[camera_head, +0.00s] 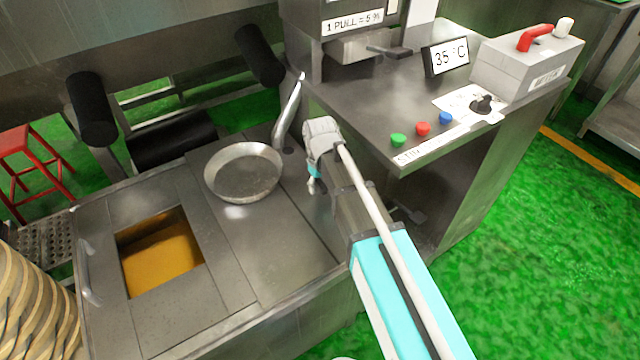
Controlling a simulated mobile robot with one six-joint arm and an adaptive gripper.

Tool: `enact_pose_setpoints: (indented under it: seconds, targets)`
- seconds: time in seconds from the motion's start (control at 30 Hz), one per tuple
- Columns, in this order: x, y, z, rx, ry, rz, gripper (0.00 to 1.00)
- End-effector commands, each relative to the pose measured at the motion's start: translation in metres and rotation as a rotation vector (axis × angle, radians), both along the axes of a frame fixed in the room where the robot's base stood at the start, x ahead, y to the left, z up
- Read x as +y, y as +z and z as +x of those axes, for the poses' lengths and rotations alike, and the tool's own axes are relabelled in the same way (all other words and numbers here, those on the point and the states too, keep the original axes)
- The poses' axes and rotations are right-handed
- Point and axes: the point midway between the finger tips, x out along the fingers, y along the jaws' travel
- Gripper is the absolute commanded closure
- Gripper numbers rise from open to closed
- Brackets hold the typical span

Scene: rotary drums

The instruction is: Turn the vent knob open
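A black rotary knob (481,104) sits on a white printed plate (462,100) on the metal counter at the right; I take it for the vent knob, but the print is too small to read. My gripper (312,186) is mostly hidden behind my arm. It hangs above the metal worktop between the pan and the counter's left side, well to the left of the knob and apart from it. I cannot make out its fingers or whether it holds anything.
Green, red and blue buttons (423,128) line the counter's front, left of the knob. A grey box (527,62) with a red lever stands behind the knob. A temperature display (445,57) stands behind the buttons. A pan (244,172) rests on the left worktop. Green floor is clear at right.

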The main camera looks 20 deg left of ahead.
Motion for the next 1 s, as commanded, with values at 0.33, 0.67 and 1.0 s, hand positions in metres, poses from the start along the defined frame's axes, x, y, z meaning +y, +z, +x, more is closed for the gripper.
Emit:
enact_pose_setpoints:
  seconds: [0.33, 0.67, 1.0]
  targets:
    - [0.0001, 0.0001, 0.0003, -0.001, -0.002, 0.001, 0.31]
    - [0.0, 0.0001, 0.0005, -0.001, -0.063, 0.001, 0.31]
    - [-0.0001, 0.0001, 0.0006, -0.001, -0.26, 0.001, 0.31]
